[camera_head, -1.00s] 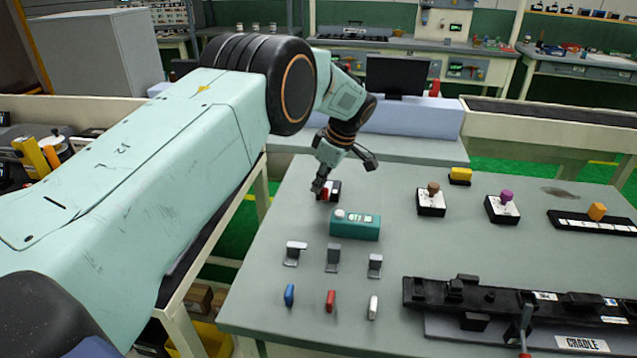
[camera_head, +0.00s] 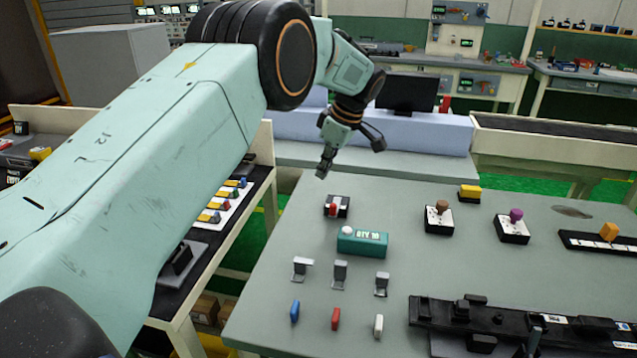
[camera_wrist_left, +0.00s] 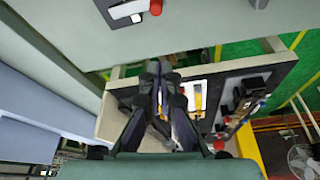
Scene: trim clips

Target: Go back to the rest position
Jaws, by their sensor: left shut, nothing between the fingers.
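My left gripper (camera_head: 323,168) hangs from the left arm above the far left edge of the grey table (camera_head: 420,265). Its fingers are together with nothing between them, and they also show shut in the left wrist view (camera_wrist_left: 158,76). It is apart from the small black box with a red rocker switch (camera_head: 336,206), which stands on the table just below and to the right of it. My right gripper is not in view.
A black trim part (camera_head: 500,318) lies front right. A side bench (camera_head: 205,235) is under my left arm.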

